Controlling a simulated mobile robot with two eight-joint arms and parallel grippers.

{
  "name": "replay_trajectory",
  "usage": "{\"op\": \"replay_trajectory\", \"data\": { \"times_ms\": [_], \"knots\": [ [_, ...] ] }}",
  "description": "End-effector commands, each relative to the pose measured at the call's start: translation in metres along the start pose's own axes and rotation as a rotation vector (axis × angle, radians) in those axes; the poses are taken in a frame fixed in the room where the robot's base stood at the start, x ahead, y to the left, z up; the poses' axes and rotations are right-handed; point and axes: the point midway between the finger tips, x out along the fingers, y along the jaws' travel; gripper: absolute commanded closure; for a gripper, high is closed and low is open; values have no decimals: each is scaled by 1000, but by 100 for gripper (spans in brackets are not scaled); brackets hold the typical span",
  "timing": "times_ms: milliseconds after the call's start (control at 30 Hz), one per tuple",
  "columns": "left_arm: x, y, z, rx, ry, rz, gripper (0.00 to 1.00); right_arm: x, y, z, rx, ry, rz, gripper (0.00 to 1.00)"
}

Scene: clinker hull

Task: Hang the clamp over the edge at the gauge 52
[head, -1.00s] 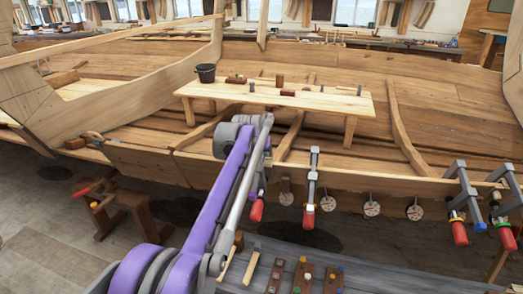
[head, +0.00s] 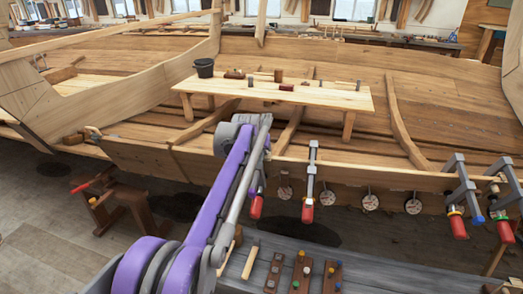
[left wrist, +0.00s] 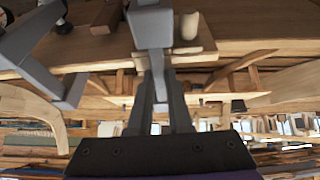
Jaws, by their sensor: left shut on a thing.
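Several round white gauges hang in a row below the hull plank's edge (head: 350,176), one of them here (head: 328,197). Their numbers are too small to read. My left gripper (left wrist: 158,78) is shut on a grey clamp (left wrist: 150,25) in the left wrist view. In the head view my own arm mostly hides the gripper. The clamp's red handle (head: 256,207) shows just right of the arm, near the plank edge; I cannot tell whether it touches the plank. Another clamp (head: 312,170) stands upright at the edge to its right. My right gripper is not in view.
Two more clamps (head: 456,200) (head: 505,200) are at the edge on the right. A plank bench (head: 290,97) with a black bucket (head: 204,68) stands inside the hull. A dark bench (head: 345,270) with wooden blocks (head: 302,272) is in front. A red-handled wooden stand (head: 110,205) is at left.

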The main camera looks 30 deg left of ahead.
Motion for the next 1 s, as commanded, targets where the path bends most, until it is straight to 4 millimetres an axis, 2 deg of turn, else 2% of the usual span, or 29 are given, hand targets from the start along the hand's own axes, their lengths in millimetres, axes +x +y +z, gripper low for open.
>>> {"op": "replay_trajectory", "data": {
  "times_ms": [533,567,733,1000],
  "knots": [
    [2,0,2,0,1,0,100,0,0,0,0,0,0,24],
    [2,0,2,0,1,0,79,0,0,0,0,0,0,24],
    [2,0,2,0,0,0,49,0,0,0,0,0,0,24],
    [3,0,3,0,-2,0,48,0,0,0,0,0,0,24]
  ]
}}
